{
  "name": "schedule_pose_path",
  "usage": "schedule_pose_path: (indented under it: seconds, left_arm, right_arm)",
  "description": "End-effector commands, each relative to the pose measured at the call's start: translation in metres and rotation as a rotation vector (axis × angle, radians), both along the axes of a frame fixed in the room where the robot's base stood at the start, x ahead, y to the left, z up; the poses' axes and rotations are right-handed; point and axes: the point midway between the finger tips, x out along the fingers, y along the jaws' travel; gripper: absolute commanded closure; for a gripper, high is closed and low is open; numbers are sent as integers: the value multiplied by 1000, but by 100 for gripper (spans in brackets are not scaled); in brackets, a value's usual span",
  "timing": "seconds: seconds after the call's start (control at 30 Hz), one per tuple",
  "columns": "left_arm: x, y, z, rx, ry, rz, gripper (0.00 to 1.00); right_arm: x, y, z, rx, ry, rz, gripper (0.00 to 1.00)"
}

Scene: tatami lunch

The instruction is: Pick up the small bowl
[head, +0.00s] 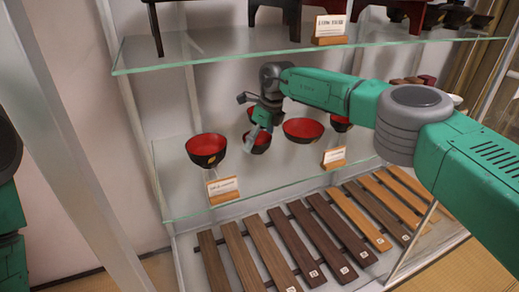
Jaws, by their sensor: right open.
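Several black bowls with red insides stand on the middle glass shelf. A small bowl (260,148) sits just below and behind my right gripper (246,121), which partly covers it. My right gripper is open and empty, with its fingers pointing left and down over the shelf. I cannot tell whether a finger touches the bowl. A larger bowl (206,150) stands to the left, and a wide, shallow bowl (303,131) to the right. Another bowl (341,124) is partly hidden by my right arm. My left gripper is out of view.
An upper glass shelf (230,50) with dark footed trays hangs above the gripper. Label stands (223,190) and (334,158) stand near the middle shelf's front edge. Wooden slats (275,250) lie below. A pale post (75,150) rises at left.

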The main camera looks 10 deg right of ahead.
Motion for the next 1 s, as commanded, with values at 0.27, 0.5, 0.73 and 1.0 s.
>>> schedule_pose_path:
  seconds: [0.27,0.5,0.73,1.0]
  left_arm:
    - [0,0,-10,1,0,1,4]
    - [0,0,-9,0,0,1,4]
    - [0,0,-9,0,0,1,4]
    - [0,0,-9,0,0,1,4]
  right_arm:
    - [5,5,-21,0,-1,0,4]
    - [5,3,-21,4,-1,0,36]
    - [4,4,-21,1,-1,0,52]
    - [4,5,-20,0,-1,0,58]
